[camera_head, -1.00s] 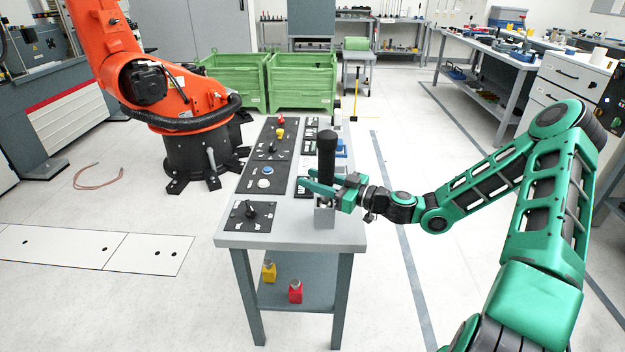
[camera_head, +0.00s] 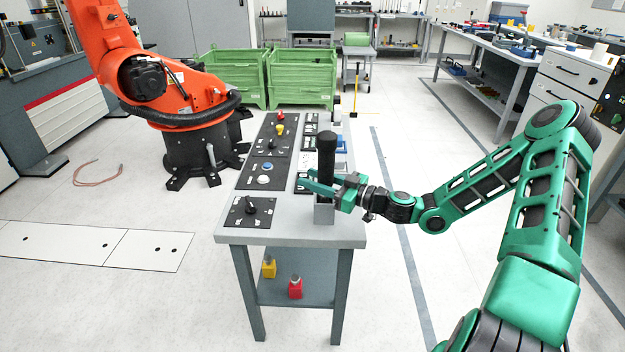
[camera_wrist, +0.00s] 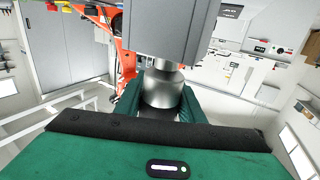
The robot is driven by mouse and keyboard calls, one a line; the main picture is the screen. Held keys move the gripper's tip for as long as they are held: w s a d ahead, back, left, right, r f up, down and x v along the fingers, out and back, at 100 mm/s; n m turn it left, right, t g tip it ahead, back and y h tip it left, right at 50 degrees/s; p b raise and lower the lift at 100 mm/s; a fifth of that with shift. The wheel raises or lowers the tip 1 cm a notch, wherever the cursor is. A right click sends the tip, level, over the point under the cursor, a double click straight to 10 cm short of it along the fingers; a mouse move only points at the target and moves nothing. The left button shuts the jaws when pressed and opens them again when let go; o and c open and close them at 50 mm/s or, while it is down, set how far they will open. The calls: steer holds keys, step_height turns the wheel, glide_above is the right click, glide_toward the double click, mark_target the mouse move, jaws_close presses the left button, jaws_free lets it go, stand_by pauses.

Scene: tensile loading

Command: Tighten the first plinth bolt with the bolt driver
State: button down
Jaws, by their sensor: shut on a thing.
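The bolt driver (camera_head: 326,158) is a dark upright tool with a thick black handle. It stands at a grey holder block (camera_head: 324,214) near the right front of the grey table. My gripper (camera_head: 326,188) reaches in from the right and is shut on the driver below its thick handle. In the wrist view, a metal cylindrical part (camera_wrist: 162,88) shows between my green fingers, against a large grey block-like body (camera_wrist: 160,30). The orange robot arm stands on a black plinth (camera_head: 203,155) to the left. Its individual bolts are too small to tell.
The grey table (camera_head: 285,238) carries black control panels (camera_head: 262,172) with knobs and buttons. Yellow (camera_head: 269,268) and red (camera_head: 295,288) items sit on its lower shelf. Green crates (camera_head: 302,78) stand behind. A cable (camera_head: 98,174) lies on the floor at left. Floor between table and plinth is open.

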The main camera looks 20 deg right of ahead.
stand_by(0.3)
steer(key=c, duration=1.1)
jaws_free()
steer(key=v, duration=1)
steer(key=shift+s+d, duration=0.2)
steer(key=shift+d, duration=0.05)
